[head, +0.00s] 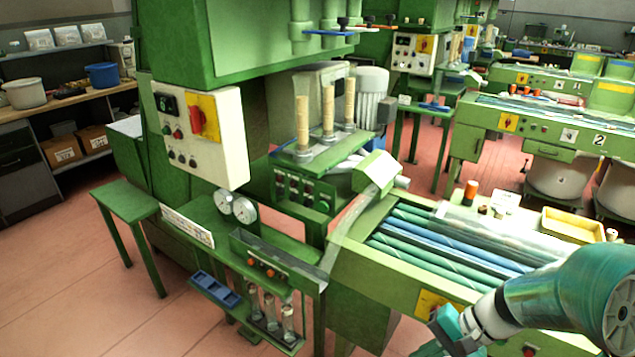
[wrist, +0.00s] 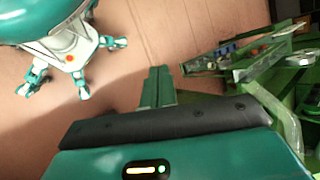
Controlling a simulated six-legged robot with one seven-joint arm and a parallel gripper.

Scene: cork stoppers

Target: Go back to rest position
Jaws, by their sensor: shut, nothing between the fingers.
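My gripper (wrist: 158,74) shows in the wrist view as two dark green fingers side by side, shut with nothing between them. They point out over the reddish floor (wrist: 185,30). My teal and white body shows at the top left of that view, apart from the fingers. In the head view my arm comes in from the lower right, and the wrist end is low by the front of the green conveyor machine (head: 372,271). The fingertips are cut off or hidden there.
A control box (head: 200,135) is on the tall green machine at left centre. A green stool (head: 125,199) stands left. Open floor lies at lower left.

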